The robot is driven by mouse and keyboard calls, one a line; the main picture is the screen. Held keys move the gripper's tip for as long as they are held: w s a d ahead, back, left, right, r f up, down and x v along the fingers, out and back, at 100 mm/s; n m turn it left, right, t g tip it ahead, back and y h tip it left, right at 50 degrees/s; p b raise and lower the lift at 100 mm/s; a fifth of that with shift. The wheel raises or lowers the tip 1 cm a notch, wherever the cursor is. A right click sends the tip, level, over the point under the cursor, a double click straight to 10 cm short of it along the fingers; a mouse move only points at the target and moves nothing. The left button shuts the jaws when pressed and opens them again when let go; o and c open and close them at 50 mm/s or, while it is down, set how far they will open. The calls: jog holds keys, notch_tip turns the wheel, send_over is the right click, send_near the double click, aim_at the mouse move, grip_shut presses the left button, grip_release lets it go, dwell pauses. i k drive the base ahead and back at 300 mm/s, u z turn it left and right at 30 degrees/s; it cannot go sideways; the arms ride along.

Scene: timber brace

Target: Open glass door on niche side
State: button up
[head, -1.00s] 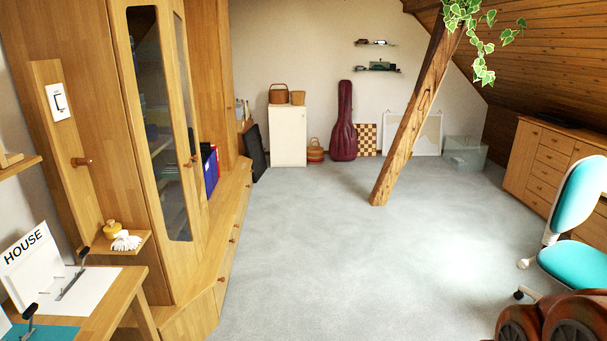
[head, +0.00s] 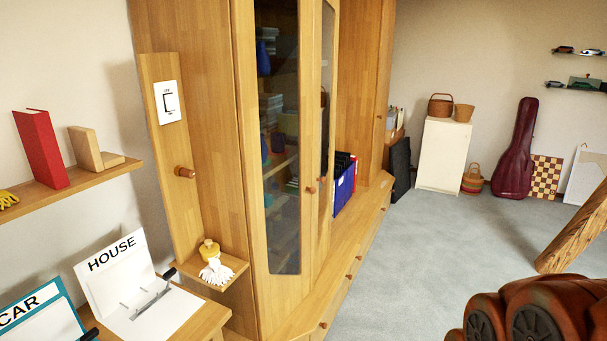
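A tall wooden cabinet holds two narrow glass doors. The left glass door (head: 276,140) is wide in view, with shelves and dark items behind its pane. The right glass door (head: 325,125) is seen at a steep angle and borders the open niche (head: 357,110). Small round wooden knobs (head: 311,190) sit near where the two doors meet. Both doors look shut. My gripper is not in view, so its state and distance from the doors do not show.
Blue binders (head: 344,186) stand in the niche on a low drawer ledge (head: 345,262). A small corner shelf (head: 222,272) holds a yellow pot and white gloves. A desk (head: 195,315) is at lower left. Grey floor (head: 440,240) is clear right of the cabinet; a slanted timber brace (head: 575,240) stands beyond.

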aim_at(328, 10)
jog(key=z, duration=0.1)
jog(key=i, duration=1.55)
jog(key=u, duration=0.7)
jog(key=i, duration=0.85)
jog(key=u, duration=0.1)
